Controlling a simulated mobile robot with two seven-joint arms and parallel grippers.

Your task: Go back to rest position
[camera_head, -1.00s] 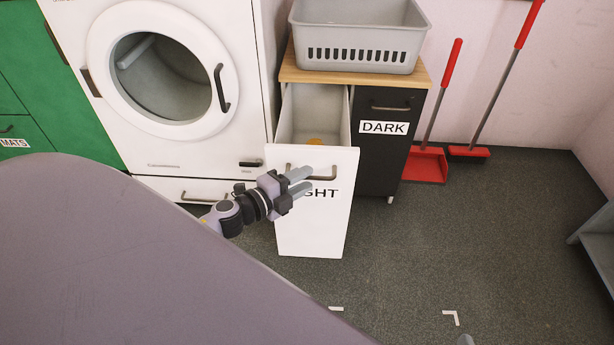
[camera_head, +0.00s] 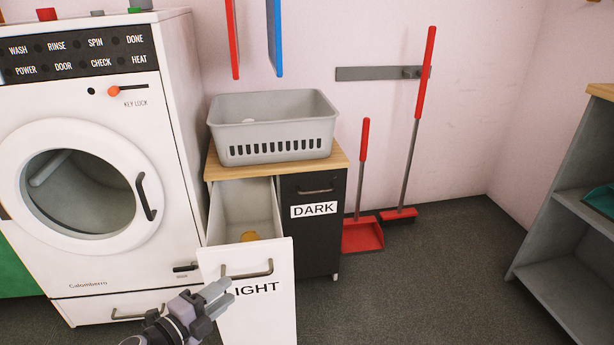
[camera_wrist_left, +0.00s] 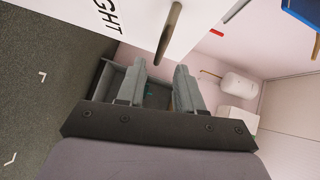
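My left gripper (camera_head: 222,294) is in front of the white drawer front marked LIGHT (camera_head: 262,318), below and left of its handle (camera_head: 247,270). Its two fingers are apart with nothing between them, as the left wrist view (camera_wrist_left: 160,78) shows. The handle also shows in the left wrist view (camera_wrist_left: 169,32), apart from the fingers. My right gripper is not in view.
A closed dark drawer marked DARK (camera_head: 312,235) is beside it. A grey basket (camera_head: 270,150) sits on the wooden top. A white washing machine (camera_head: 120,285) stands left, a red dustpan (camera_head: 362,236) and broom (camera_head: 398,214) right, and a grey shelf (camera_head: 570,240) far right. Floor between is clear.

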